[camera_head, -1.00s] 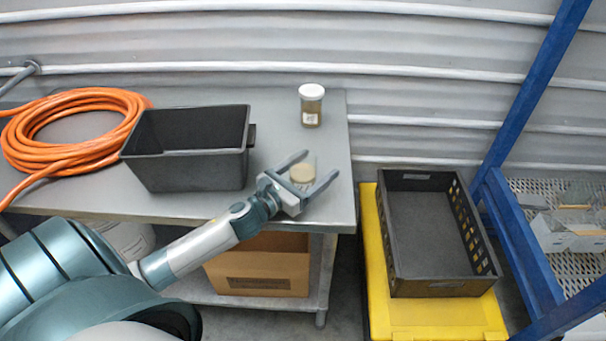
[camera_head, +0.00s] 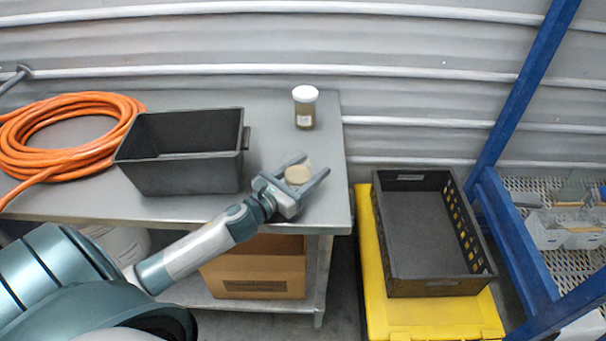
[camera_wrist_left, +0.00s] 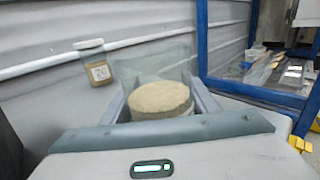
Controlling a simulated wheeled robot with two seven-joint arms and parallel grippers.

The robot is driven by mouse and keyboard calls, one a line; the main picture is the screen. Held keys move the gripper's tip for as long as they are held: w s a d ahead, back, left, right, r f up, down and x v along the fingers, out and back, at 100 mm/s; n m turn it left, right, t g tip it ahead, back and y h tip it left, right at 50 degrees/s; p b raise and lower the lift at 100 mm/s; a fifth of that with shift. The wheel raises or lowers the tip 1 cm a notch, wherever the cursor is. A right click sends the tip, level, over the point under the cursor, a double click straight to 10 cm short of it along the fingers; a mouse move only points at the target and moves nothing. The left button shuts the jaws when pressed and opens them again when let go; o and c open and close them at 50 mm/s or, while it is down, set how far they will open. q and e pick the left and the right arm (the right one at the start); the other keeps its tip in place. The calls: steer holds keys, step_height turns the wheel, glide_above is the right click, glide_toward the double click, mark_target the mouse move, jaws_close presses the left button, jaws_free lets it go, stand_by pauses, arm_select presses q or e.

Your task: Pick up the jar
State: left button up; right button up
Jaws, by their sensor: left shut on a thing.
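A small jar with a tan, cork-like lid (camera_head: 298,174) is between the fingers of my left gripper (camera_head: 313,165), near the front right corner of the metal table. The gripper is shut on it. In the left wrist view the round lid (camera_wrist_left: 160,97) fills the middle, with the fingers on both sides and part of the jar body hidden below. I cannot tell whether the jar touches the table. A second jar with a white lid and a pale label (camera_head: 304,112) stands upright farther back; it also shows in the left wrist view (camera_wrist_left: 98,68).
The grey table (camera_head: 270,128) also bears a black bin (camera_head: 180,172) left of the gripper and a coiled orange hose (camera_head: 60,150). Right of the table, a black crate (camera_head: 440,287) sits on a yellow box (camera_head: 375,320). A blue frame (camera_head: 515,240) stands far right.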

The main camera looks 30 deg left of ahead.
mark_target(306, 160)
arm_select(q)
steer(key=shift+r, duration=0.15)
steer(key=shift+r, duration=0.8)
step_height(306, 160, up, 2)
steer(key=shift+r, duration=0.1)
steer(key=s+d+r, duration=0.2)
steer(key=d+r, duration=0.1)
steer(key=d, duration=0.2)
steer(key=s+d+r+b, duration=0.1)
steer(key=s+d+r, duration=0.2)
steer(key=d+r, duration=0.1)
steer(key=shift+d, duration=0.8)
